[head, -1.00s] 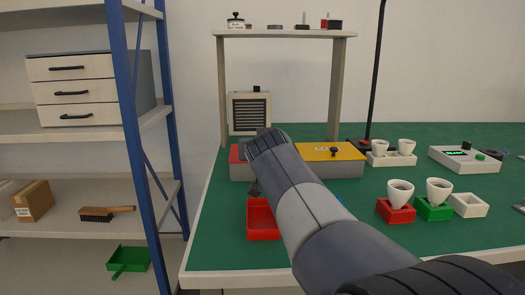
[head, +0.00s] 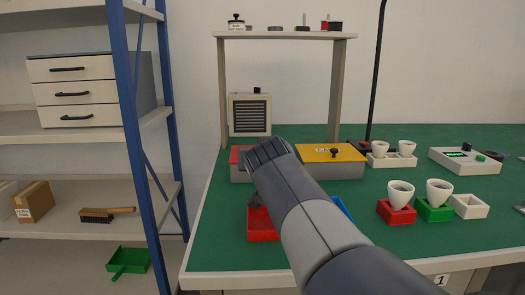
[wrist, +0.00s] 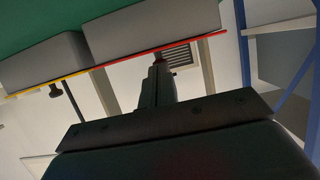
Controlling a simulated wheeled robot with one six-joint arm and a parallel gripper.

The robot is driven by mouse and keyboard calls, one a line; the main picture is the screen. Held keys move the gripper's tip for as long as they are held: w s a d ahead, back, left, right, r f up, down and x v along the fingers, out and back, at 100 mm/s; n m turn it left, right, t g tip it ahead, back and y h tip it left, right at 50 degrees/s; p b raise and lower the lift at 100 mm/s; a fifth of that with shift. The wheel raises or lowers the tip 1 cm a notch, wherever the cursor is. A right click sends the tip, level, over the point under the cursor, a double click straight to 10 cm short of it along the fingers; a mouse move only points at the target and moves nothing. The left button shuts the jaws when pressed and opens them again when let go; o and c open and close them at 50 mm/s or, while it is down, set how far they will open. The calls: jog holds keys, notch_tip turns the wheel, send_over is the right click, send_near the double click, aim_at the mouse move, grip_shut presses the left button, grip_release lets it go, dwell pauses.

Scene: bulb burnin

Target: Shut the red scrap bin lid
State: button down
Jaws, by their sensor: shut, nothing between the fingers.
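The red scrap bin is a grey box with a red lid (head: 236,155) at the back left of the green bench, partly hidden behind my arm. The lid looks flat on the box. In the wrist view, which is upside down, the red lid's edge (wrist: 205,40) runs along the grey bin wall (wrist: 150,32), in line with the yellow lid beside it. My gripper (wrist: 158,70) is shut and empty, its tips close to the red lid's edge. I cannot tell whether they touch it. In the head view my arm hides most of the gripper.
A yellow-lidded grey bin (head: 338,153) stands right of the red one. An open red tray (head: 264,228) lies in front, partly behind my arm. A vented box (head: 250,115) stands behind under the raised shelf (head: 285,35). Cups in holders (head: 396,215) stand to the right.

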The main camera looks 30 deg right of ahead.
jog(key=r+p+v, duration=0.1)
jog(key=v, duration=0.7)
jog(key=shift+r, duration=0.3)
jog(key=x, duration=0.3)
jog(key=b+x, duration=0.1)
jog(key=x, duration=0.2)
jog(key=f+x, duration=0.1)
jog(key=x, duration=0.3)
jog(key=shift+s, duration=0.2)
